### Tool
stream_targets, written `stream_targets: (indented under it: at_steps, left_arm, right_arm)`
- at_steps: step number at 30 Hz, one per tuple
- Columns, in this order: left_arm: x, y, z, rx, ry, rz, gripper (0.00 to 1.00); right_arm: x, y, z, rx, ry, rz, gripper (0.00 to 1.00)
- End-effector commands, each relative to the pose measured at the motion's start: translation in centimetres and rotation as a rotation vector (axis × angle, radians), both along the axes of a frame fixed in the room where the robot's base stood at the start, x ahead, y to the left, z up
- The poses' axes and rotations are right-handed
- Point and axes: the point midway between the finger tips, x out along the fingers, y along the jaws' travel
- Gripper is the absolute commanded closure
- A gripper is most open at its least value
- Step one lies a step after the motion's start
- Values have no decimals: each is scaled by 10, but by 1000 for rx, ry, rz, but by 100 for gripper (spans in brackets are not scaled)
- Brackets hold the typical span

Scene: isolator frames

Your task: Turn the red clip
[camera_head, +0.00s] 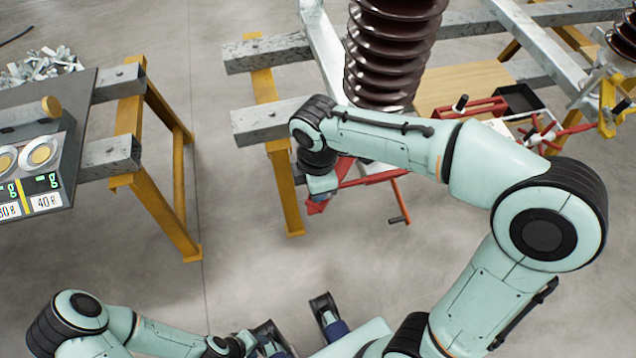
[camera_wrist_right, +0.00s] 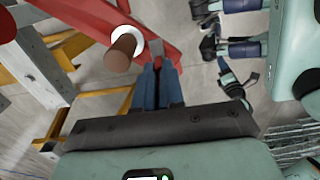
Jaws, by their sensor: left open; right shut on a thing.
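The red clip (camera_head: 372,176) shows in the head view below my right forearm, a red bar with a rod and dark grip hanging from it. It also shows in the right wrist view (camera_wrist_right: 98,22) as a red bar with a brown knob and white collar. My right gripper (camera_wrist_right: 157,68) has its blue fingers close together on the clip's red edge. In the head view the right wrist is above the clip, and its fingertips are hidden. My left gripper (camera_head: 293,318) is open and empty at the bottom centre, its two fingers wide apart.
A dark ribbed insulator (camera_head: 392,45) stands behind my right forearm. Grey beams on yellow trestles (camera_head: 287,190) are near the clip. A table with scales (camera_head: 45,150) is at left. More red parts (camera_head: 545,132) lie at right. Open floor lies between the trestles.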

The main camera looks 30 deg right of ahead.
Motion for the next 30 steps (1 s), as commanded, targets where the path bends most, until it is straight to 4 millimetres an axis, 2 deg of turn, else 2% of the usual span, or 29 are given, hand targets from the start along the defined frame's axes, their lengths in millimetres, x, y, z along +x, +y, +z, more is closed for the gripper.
stream_targets:
  at_steps: [18, 30]
  left_arm:
    - [-6, 0, 14, -4, 24, -5, 57]
    - [-7, 0, 16, -4, 28, -6, 57]
  right_arm:
    - [1, -1, 2, -1, -4, -559, 100]
    - [1, -1, 2, 1, -5, -768, 100]
